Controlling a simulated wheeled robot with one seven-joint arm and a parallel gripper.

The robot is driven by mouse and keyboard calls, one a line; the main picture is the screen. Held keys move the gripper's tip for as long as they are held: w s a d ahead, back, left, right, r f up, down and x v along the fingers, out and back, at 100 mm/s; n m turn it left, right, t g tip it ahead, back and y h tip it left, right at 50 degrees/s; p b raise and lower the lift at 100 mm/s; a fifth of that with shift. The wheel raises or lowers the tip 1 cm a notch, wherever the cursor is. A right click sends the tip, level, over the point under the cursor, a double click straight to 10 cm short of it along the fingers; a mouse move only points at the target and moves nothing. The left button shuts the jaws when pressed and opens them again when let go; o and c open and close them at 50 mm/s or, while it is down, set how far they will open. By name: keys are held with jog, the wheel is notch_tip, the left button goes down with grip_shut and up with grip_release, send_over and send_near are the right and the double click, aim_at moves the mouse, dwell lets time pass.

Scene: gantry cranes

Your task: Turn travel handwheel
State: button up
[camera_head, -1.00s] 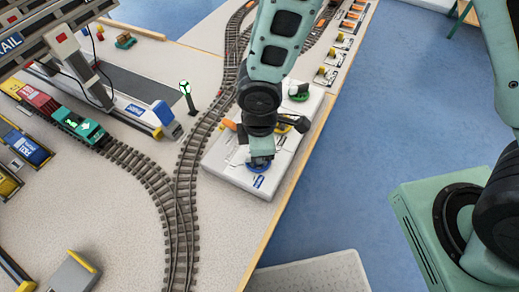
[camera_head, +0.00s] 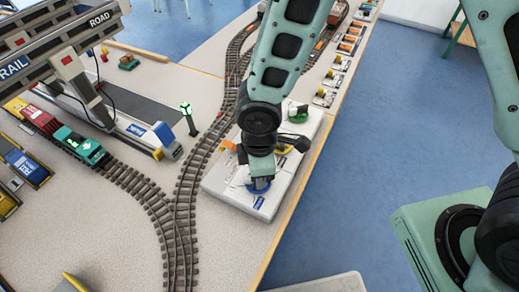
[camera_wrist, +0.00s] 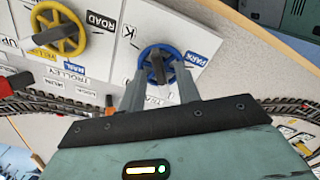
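A white control panel (camera_head: 222,180) carries several handwheels near the table's right edge. The blue handwheel (camera_head: 259,187) sits at its near end, partly hidden under my gripper (camera_head: 261,178). In the wrist view, the blue handwheel (camera_wrist: 152,58) has a dark central bar, and my gripper's fingers (camera_wrist: 160,74) reach toward it on either side. The fingers are apart; I cannot tell whether they touch it. A yellow handwheel (camera_wrist: 60,30) sits to the left, by a "TROLLEY" label. A green handwheel (camera_head: 298,114) is at the panel's far end. I cannot read a travel label.
Curved rail track (camera_head: 187,190) runs left of the panel. A green signal post (camera_head: 188,118) stands beside it. The gantry crane (camera_head: 70,62) and a teal locomotive (camera_head: 80,146) are farther left.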

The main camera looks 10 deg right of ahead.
notch_tip(320, 180, up, 17)
jog(key=p, duration=0.2)
jog(key=shift+f, duration=0.15)
